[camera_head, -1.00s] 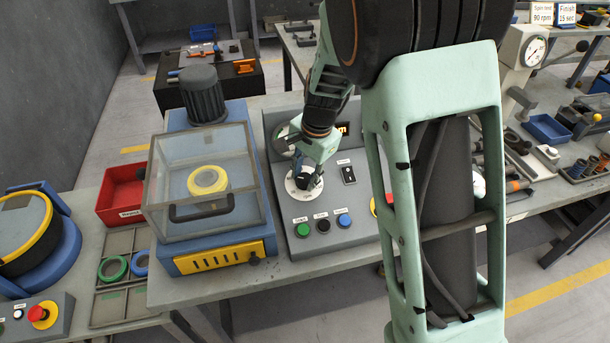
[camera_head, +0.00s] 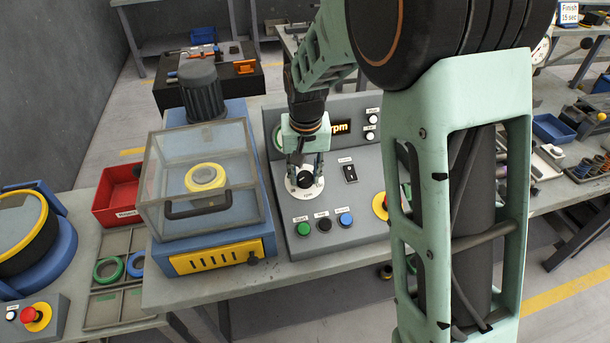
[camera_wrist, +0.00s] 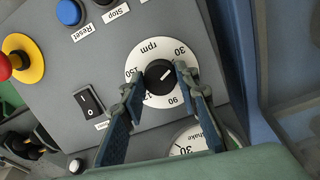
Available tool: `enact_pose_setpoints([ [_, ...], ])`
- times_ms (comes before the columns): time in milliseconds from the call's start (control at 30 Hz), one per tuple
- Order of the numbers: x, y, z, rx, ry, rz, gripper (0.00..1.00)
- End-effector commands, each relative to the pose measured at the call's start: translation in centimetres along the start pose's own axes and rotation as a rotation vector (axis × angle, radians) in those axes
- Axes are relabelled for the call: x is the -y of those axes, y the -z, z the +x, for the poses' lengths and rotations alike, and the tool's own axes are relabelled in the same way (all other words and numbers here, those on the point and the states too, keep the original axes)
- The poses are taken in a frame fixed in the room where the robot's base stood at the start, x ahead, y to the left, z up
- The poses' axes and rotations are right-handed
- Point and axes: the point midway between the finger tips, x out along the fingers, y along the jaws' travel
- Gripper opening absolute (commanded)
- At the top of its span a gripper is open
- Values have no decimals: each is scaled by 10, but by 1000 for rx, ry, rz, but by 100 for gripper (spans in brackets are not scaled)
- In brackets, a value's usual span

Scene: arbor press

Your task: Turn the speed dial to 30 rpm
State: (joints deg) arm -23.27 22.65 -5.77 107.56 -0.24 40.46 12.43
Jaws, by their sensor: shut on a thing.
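In the wrist view 30, 90 and 150 are readable; part of the scale is hidden by the fingers. The pointer aims up and right in that view, roughly toward the 30 side; I cannot tell whether it lines up exactly. My gripper (camera_wrist: 160,76) is shut on the knob, one finger on each side. In the head view my gripper (camera_head: 304,168) stands over the dial ring (camera_head: 304,191) on the grey panel.
Start (camera_head: 303,228), Stop (camera_head: 322,226) and Reset (camera_head: 345,220) buttons sit in front of the dial. A black rocker switch (camera_head: 350,173) and a red emergency stop (camera_head: 380,204) lie to its right. A clear-lidded machine (camera_head: 200,215) stands left. A second dial (camera_wrist: 192,139) is close by.

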Motion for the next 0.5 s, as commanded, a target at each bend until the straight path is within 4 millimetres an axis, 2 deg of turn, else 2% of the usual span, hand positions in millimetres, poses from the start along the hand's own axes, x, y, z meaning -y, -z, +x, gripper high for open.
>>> enact_pose_setpoints([
  [500,0,0,0,-7,-16,-119,5],
])
